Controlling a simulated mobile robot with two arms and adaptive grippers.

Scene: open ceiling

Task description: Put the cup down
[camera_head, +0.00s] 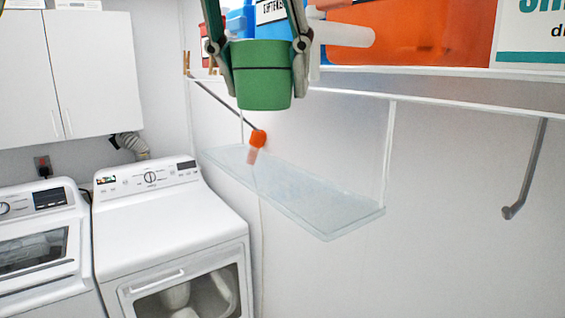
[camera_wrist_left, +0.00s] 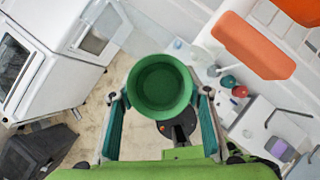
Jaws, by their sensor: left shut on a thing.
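A green cup (camera_head: 262,84) hangs upright near the top middle of the head view. My left gripper (camera_head: 259,58) is shut on it, one finger on each side of its wall. In the left wrist view the same cup (camera_wrist_left: 160,87) shows from above, open and seemingly empty, between the two fingers of the left gripper (camera_wrist_left: 160,112). The cup is held in the air, in front of the upper shelf with its boxes. My right gripper is not in view.
A clear, empty shelf (camera_head: 330,203) hangs on the wall below the cup. An orange box (camera_head: 425,38) and other containers crowd the upper shelf. A white dryer (camera_head: 165,225) and a washer (camera_head: 40,260) stand at the left.

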